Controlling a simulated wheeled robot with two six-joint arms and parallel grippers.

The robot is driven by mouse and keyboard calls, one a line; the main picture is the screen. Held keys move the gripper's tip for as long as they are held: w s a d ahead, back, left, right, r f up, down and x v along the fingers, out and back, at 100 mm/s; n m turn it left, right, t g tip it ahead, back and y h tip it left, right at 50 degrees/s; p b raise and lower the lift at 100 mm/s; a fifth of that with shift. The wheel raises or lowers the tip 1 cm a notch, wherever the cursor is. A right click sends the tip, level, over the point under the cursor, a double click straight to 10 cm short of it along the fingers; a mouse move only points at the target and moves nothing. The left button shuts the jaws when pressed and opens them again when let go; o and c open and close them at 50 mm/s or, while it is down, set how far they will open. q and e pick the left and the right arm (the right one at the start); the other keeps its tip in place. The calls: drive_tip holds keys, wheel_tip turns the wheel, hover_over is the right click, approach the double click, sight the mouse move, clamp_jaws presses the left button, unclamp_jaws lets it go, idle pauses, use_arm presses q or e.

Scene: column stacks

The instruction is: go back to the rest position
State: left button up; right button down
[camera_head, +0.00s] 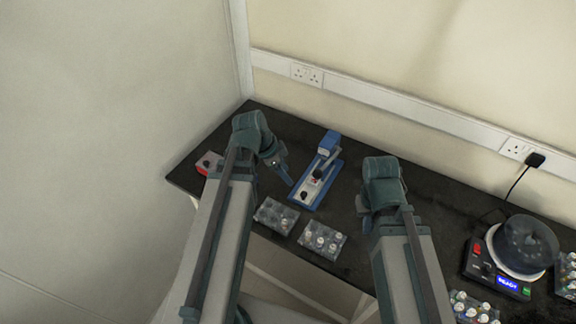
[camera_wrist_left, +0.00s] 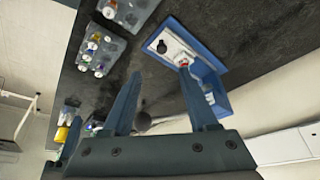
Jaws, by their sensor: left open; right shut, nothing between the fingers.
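My left gripper (camera_head: 283,173) is over the left part of the black bench, just left of a blue-framed device (camera_head: 309,193). In the left wrist view my left gripper (camera_wrist_left: 158,90) has its two fingers spread apart, with nothing held. A dark round knob shows low between the fingers there; I cannot tell its distance. My right gripper (camera_head: 366,224) points down over the middle of the bench, right of the blue device. It is shut and empty, mostly hidden by its own wrist.
Two vial racks (camera_head: 276,216) (camera_head: 322,240) stand at the bench's front edge. A red-and-grey box (camera_head: 208,163) is at the left end. A machine (camera_head: 478,262) with a dark round bowl (camera_head: 527,243) and lit display stands at the right, near more racks. Walls bound the back and left.

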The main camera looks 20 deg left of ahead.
use_arm(q)
drive_tip(key=s+d+f+n+g+y, duration=0.1)
drive_tip(key=s+d+n+y, duration=0.4)
drive_tip(key=d, duration=0.9)
drive_tip(key=s+n+g, duration=0.1)
drive_tip(key=s+n, duration=0.1)
drive_tip(key=s, duration=0.2)
drive_tip(key=shift+d+f+g, duration=0.25)
drive_tip(key=shift+g, duration=0.05)
